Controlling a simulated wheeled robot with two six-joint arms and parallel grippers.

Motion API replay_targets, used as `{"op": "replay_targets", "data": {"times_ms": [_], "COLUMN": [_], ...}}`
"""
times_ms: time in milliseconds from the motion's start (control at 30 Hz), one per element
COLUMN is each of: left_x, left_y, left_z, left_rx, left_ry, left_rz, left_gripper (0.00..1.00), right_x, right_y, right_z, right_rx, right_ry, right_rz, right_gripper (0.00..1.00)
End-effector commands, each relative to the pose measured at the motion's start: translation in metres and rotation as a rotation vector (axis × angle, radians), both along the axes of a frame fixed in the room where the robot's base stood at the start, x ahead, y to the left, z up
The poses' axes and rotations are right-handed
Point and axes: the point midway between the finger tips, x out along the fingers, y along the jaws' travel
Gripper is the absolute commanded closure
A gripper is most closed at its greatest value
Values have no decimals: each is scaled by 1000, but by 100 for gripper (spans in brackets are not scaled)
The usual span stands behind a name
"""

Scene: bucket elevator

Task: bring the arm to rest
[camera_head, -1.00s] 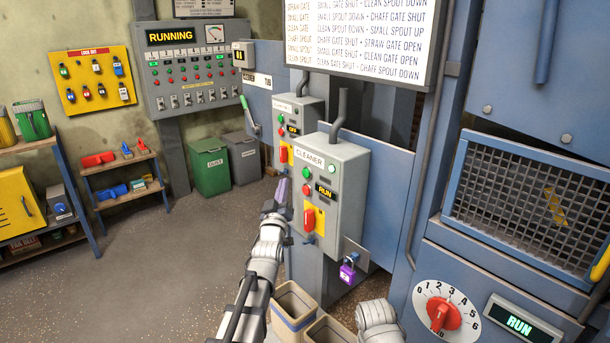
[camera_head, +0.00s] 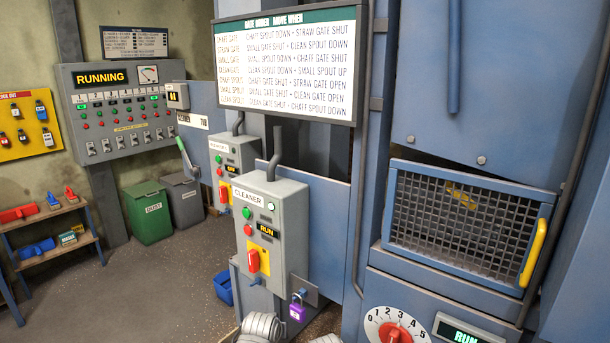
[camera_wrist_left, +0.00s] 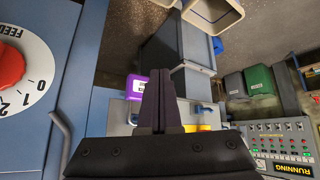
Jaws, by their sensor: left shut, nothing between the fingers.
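My left gripper (camera_wrist_left: 158,100) shows in the left wrist view with its two dark fingers together and nothing between them. In the head view only white arm parts (camera_head: 262,326) show at the bottom edge, below the grey CLEANER box (camera_head: 272,225). The gripper itself is out of that picture. The box's red handle (camera_head: 253,261) stands upright on a yellow plate, and its display reads RUN. A purple padlock (camera_head: 297,311) hangs at the box's lower right; it also shows in the wrist view (camera_wrist_left: 135,87), partly behind the fingers. My right gripper is not in view.
A blue machine with a mesh door (camera_head: 462,215), yellow handle (camera_head: 533,252) and red-knobbed dial (camera_head: 394,333) stands at right. A second grey box (camera_head: 233,165) is behind the CLEANER box. Green (camera_head: 147,210) and grey bins stand at the back. Floor (camera_head: 150,290) is clear at left.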

Motion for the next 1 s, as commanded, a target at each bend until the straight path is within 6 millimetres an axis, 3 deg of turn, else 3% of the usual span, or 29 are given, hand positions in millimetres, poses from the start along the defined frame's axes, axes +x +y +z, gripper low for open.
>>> {"op": "replay_targets", "data": {"times_ms": [33,200,300,400,600,1000], "left_x": [-32,-121,-160,-186,-204,-203], "left_y": [-9,-20,-20,-19,-17,-17], "left_z": [-14,-44,-49,-51,-50,-50], "left_rx": [43,174,229,266,291,289], "left_ry": [105,425,562,653,720,718], "left_rz": [-43,-167,-218,-252,-274,-273], "left_gripper": [100,100,100,100,100,100], "right_x": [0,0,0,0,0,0], "right_y": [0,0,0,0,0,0], "right_z": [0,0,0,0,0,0], "right_rx": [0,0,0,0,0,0], "right_ry": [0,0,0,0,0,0], "right_rz": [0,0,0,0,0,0], "right_gripper": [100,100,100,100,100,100]}}
